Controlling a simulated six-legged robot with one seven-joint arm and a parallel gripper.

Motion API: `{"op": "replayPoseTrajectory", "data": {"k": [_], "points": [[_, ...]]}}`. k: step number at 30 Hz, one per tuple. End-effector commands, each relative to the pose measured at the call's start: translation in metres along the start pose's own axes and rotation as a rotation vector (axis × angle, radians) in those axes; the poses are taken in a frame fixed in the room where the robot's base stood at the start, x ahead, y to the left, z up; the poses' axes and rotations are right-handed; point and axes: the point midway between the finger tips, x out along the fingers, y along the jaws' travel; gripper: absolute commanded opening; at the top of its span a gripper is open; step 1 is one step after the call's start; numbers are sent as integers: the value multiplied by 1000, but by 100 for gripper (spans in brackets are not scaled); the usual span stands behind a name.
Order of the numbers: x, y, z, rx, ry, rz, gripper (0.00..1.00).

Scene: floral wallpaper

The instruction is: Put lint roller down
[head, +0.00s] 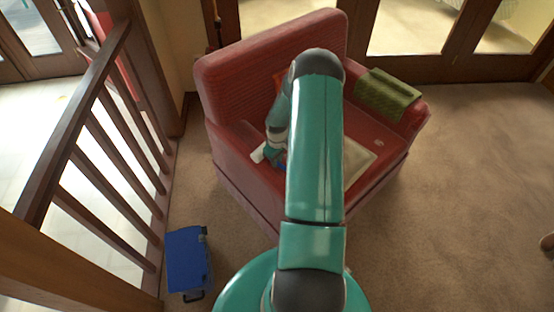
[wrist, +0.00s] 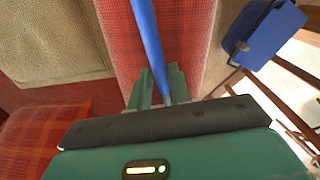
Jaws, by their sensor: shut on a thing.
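The lint roller's long blue handle (wrist: 150,45) runs up from between the fingers of my gripper (wrist: 161,88) in the wrist view. The gripper is shut on it. In the head view my gripper (head: 272,155) is over the left armrest of the red armchair (head: 270,42), with a bit of blue and a white piece (head: 257,155) beside it. The white piece may be the roller's head; I cannot tell for sure. In the wrist view the red armrest (wrist: 187,25) lies below the handle. Whether the roller touches the chair is unclear.
An orange cushion (head: 279,84) leans at the back. A green towel (head: 388,94) covers the right armrest. A blue case (head: 188,260) stands on the floor near the wooden railing (head: 75,115).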

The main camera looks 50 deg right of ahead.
Motion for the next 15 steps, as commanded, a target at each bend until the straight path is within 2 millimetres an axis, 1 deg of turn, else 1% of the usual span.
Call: {"op": "replayPoseTrajectory", "data": {"k": [4,5,6,8,15], "points": [[3,0,0,0,-1,-1,2],[3,0,0,1,-1,-1,24],[3,0,0,1,-1,-1,32],[3,0,0,1,-1,-1,42],[2,0,0,1,0,-1,42]]}}
